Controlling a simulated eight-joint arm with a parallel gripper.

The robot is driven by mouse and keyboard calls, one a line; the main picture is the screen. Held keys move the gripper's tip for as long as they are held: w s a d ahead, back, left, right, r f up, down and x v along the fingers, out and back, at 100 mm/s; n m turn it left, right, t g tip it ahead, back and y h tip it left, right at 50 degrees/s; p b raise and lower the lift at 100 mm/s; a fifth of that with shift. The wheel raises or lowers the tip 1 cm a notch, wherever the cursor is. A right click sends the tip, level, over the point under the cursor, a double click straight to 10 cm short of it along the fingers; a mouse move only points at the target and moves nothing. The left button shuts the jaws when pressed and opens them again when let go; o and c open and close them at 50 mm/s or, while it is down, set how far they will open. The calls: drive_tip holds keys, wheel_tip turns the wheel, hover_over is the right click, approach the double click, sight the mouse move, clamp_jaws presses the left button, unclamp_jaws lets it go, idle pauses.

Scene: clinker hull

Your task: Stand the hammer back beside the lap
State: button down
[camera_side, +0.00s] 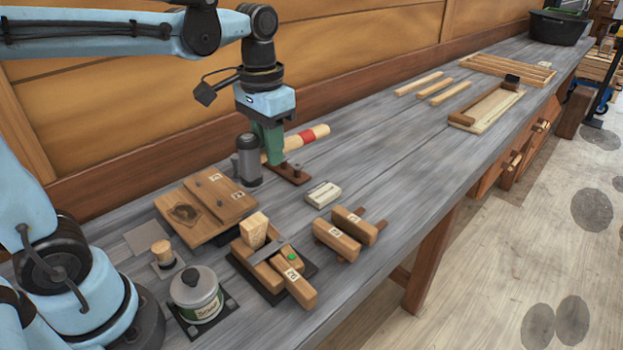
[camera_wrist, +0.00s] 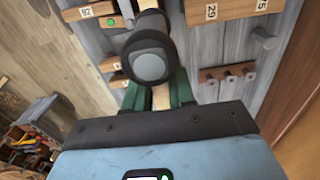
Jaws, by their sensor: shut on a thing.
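The hammer has a dark grey cylindrical head (camera_side: 248,160) and a pale wooden handle with a red band (camera_side: 307,136). My gripper (camera_side: 270,150) is shut on the handle, close to the head. The handle lies roughly level and the head is upright at its left end. In the wrist view, the round head face (camera_wrist: 149,66) shows just beyond the green fingers (camera_wrist: 158,95). I cannot tell whether the head touches the bench. The lap appears to be the crossed wooden pieces (camera_side: 288,279) with a green dot, on a dark base.
A numbered wooden board (camera_side: 207,205) lies left of the hammer. A pegged brown strip (camera_side: 287,173) is below the gripper. A pale block (camera_side: 323,193), two wooden blocks (camera_side: 337,241), a lidded tin (camera_side: 195,290) and a peg (camera_side: 162,250) stand nearby. The bench beyond is clear up to pale strips (camera_side: 448,91).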

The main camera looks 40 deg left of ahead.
drive_tip(key=w+a+f+m, duration=0.3)
drive_tip(key=a+m, duration=0.3)
drive_tip(key=m, duration=0.2)
drive_tip(key=w+a+f+m, duration=0.3)
drive_tip(key=a+f+m, duration=0.15)
drive_tip(key=m, duration=0.35)
drive_tip(key=shift+h, duration=0.3)
drive_tip(key=shift+a+f, duration=0.15)
drive_tip(key=shift+f, duration=1.6)
drive_tip(key=shift+a+f, duration=0.1)
drive_tip(key=shift+f, duration=1.6)
drive_tip(key=shift+f, duration=0.5)
drive_tip(key=c, duration=0.9)
unclamp_jaws()
drive_tip(key=shift+o, duration=0.2)
wheel_tip(320, 180, up, 8)
